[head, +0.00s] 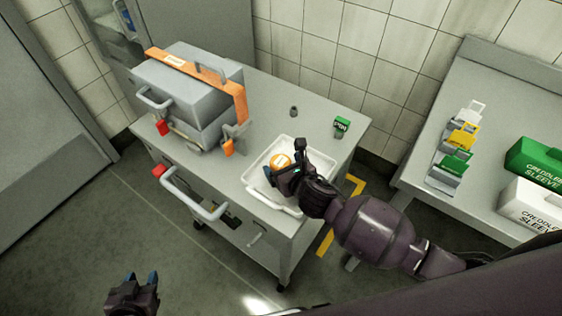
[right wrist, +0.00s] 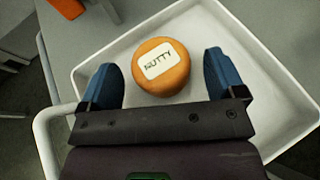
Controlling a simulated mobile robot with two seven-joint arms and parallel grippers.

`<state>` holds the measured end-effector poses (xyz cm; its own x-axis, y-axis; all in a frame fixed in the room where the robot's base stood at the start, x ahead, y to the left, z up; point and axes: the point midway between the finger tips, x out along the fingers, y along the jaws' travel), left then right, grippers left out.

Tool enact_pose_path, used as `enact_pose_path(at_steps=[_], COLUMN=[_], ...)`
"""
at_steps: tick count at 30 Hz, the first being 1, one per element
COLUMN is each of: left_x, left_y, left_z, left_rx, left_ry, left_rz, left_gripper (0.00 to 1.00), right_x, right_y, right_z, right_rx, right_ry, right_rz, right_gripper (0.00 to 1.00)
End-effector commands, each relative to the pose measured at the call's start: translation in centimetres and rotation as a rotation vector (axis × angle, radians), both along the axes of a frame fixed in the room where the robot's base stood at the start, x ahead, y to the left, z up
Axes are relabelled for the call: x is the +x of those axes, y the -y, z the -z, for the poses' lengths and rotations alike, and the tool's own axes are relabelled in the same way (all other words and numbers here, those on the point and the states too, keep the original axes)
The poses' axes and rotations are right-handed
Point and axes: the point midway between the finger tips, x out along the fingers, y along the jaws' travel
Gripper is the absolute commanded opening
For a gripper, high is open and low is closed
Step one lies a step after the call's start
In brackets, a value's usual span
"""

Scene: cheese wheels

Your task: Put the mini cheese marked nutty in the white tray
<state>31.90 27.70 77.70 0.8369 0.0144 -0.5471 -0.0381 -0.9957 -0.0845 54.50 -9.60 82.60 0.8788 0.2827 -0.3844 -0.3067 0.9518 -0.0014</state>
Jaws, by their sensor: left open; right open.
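The mini cheese (right wrist: 160,83) is a small round orange wheel with a white label reading NUTTY. It sits inside the white tray (right wrist: 90,72) in the right wrist view. In the head view the cheese (head: 279,161) shows in the tray (head: 255,186) on top of the cart. My right gripper (head: 290,165) is over the tray; in the right wrist view its blue fingertips (right wrist: 163,78) are spread on both sides of the cheese, with gaps. My left gripper (head: 136,288) is open and empty, low at the front left, away from the cart.
A grey case (head: 185,95) with an orange strap stands on the cart's left half. A small green block (head: 341,125) and a small dark cylinder (head: 293,111) stand behind the tray. A side table (head: 430,199) at right holds coloured card holders and sleeve boxes.

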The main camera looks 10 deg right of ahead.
Motion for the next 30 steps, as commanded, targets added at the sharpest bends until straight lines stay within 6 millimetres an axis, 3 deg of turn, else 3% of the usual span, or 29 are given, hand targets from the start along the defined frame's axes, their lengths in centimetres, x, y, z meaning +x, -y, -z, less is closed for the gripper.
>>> enact_pose_path(at_steps=[9,15,30], left_x=[0.2,0.3,0.7], left_y=[0.0,0.0,0.1], left_z=[-1.5,-1.9,-2.2], left_rx=[-0.001,0.000,0.000], left_ry=[0.010,0.013,0.022], left_rz=[-0.001,0.000,0.002], left_gripper=[0.43,0.43,0.43], right_x=[-5.5,-7.8,-8.6], right_y=[1.8,2.5,2.8], right_z=[-2.6,-3.5,-3.8], right_rx=[0.000,0.001,0.001], right_ry=[0.000,0.001,0.001], right_rz=[0.000,-0.001,0.000], right_gripper=[0.89,0.89,0.89])
